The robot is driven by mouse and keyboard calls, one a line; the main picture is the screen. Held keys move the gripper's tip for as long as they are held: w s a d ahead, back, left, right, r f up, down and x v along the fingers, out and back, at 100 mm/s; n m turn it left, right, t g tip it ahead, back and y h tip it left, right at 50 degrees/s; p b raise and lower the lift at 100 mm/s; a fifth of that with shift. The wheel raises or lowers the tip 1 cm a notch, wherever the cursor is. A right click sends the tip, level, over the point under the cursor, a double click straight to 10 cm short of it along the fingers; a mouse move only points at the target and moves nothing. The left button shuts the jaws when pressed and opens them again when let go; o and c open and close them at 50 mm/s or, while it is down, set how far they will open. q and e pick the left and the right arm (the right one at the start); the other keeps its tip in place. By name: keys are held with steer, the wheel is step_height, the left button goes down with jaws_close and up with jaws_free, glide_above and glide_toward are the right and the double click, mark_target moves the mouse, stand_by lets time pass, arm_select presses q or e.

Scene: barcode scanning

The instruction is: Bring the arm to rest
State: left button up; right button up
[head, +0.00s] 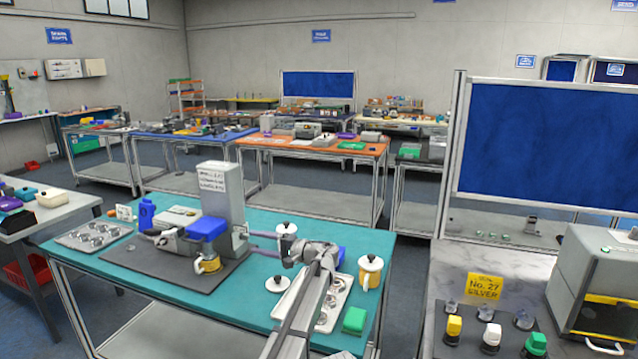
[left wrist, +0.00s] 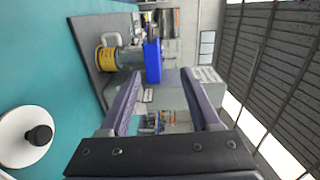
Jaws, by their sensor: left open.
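My left gripper (head: 256,243) is over the teal bench (head: 130,285), to the right of a grey scanner-like station (head: 222,200) with a blue part (head: 207,228). Its fingers point left toward the station. In the left wrist view the two purple fingers (left wrist: 160,80) stand wide apart with nothing between them. A yellow-banded container (head: 208,265) stands at the station on a dark mat (head: 150,262); it also shows beyond the fingers in the left wrist view (left wrist: 107,60). My right gripper is not in view.
A white lid with a black knob (head: 277,285) lies near my arm. A metal tray (head: 342,297), a yellow-and-white pot (head: 370,272) and a green block (head: 354,320) are at the right. Another metal tray (head: 95,236) and a blue bottle (head: 146,214) are at the left.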

arm_select(q)
steer(key=s+a+f+n+g+h, duration=0.1)
steer(key=s+a+f+h, duration=0.15)
steer(key=s+f, duration=0.5)
steer(key=s+a+f+n+g+h, duration=0.15)
steer(key=s+f+h, duration=0.3)
steer(key=s, duration=0.55)
steer(key=s+a+f+g+h, duration=0.2)
steer(key=s+f+h, duration=0.1)
steer(key=s+f, duration=0.4)
steer(key=s+d+f+n+h, duration=0.1)
steer(key=s+d+h, duration=0.2)
steer(key=s, duration=0.4)
steer(key=s+d+f+h, duration=0.2)
steer(key=s+d+h, duration=0.2)
steer(key=s, duration=0.4)
steer(key=s+d+m+g+y, duration=0.1)
steer(key=s+d+m, duration=0.2)
steer(key=d, duration=0.8)
steer(key=shift+s+r+g, duration=0.2)
steer(key=shift+s+g, duration=0.15)
steer(key=shift+s, duration=0.8)
steer(key=shift+m, duration=0.25)
steer(key=shift+c, duration=0.3)
